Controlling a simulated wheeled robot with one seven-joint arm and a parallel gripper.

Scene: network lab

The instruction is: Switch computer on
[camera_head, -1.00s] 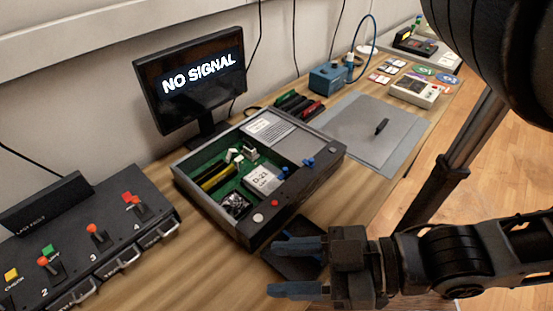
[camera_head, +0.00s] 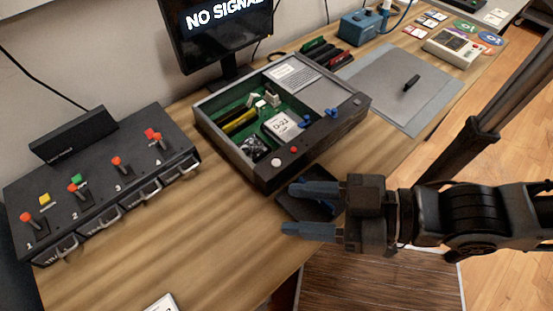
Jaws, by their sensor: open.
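The computer (camera_head: 262,178) is an open-topped dark case on the wooden table, with a green board, a yellow stick and a white chip block inside. Its front face carries a white round button (camera_head: 276,162), a red button (camera_head: 293,149) and blue knobs or levers toward the right. The monitor (camera_head: 213,29) behind it reads "NO SIGNAL", its top cut off. My gripper (camera_head: 297,208) is open and empty, in front of the computer's front face, its blue fingers pointing left above a dark tray-like thing (camera_head: 300,204).
A black box (camera_head: 105,185) with numbered red-tipped levers and drawer handles stands at left. A grey mat (camera_head: 400,95) with a small black object lies right of the computer. A blue device (camera_head: 362,27) and a white meter (camera_head: 452,47) stand farther back. Table between box and computer is clear.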

